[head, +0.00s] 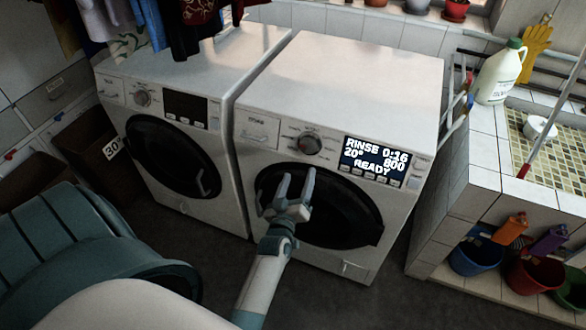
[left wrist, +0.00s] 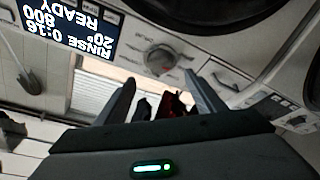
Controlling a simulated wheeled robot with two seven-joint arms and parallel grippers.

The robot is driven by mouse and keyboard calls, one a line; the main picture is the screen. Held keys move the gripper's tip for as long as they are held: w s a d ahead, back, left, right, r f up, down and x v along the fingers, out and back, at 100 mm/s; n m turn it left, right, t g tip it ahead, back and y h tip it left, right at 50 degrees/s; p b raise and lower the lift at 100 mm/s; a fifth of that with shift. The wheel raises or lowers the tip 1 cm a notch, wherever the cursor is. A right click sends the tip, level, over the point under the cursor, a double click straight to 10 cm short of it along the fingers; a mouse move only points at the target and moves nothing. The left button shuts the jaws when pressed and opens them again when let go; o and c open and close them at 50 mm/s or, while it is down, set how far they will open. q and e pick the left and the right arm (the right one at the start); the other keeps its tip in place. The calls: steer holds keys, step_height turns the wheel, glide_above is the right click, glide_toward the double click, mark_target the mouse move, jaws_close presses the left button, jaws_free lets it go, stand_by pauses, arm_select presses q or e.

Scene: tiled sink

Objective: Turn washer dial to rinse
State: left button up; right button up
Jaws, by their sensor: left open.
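The dial also shows in the left wrist view (left wrist: 161,59). The washer's display (head: 376,160) reads RINSE 0:16, 20°, 800, READY; it is upside down in the left wrist view (left wrist: 70,25). My left gripper (head: 298,178) is open and empty, fingers pointing up, below the dial in the head view. In the left wrist view the dial shows between and beyond the two fingers (left wrist: 162,92), with no visible contact. My right gripper is not in view.
A second washer (head: 170,130) stands close on the left, with its own dial (head: 142,97). Clothes (head: 160,20) hang above it. A tiled sink (head: 550,150) with a jug (head: 500,72) is at right, with coloured buckets (head: 476,254) below. Dark floor lies in front of the washers.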

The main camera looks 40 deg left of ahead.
arm_select(q)
steer(key=p+v, duration=0.1)
steer(key=v, duration=0.4)
steer(key=shift+s+d, duration=0.15)
steer(key=shift+s, duration=0.2)
steer(key=s+d+f+m+g+h+b, duration=0.25)
steer(key=s+d+f, duration=0.2)
steer(key=f, duration=0.85)
steer(key=s+d+f+m+g+h+b, duration=0.25)
steer(key=s+d+f, duration=0.2)
steer(key=f, duration=0.85)
steer(key=s+d+f+m+g+h+b, duration=0.1)
steer(key=s+d+f+m+g+b, duration=0.25)
steer(key=f, duration=0.95)
steer(key=s+a+f+m+g+b, duration=0.1)
steer(key=s+f+g, duration=0.1)
steer(key=s+f, duration=0.4)
steer(key=s+a+f+m+g+b, duration=0.1)
steer(key=s+f, duration=0.6)
steer(key=s, duration=0.9)
steer(key=s+a+f+m+g+b, duration=0.1)
steer(key=s+f+m+g, duration=0.1)
steer(key=s+f+g, duration=0.2)
steer(key=s+f, duration=0.3)
steer(key=s, duration=0.4)
steer(key=shift+s+a+m, duration=0.2)
steer(key=shift+s+m, duration=0.05)
steer(key=shift+m, duration=0.1)
steer(key=shift+w+d+f, duration=0.1)
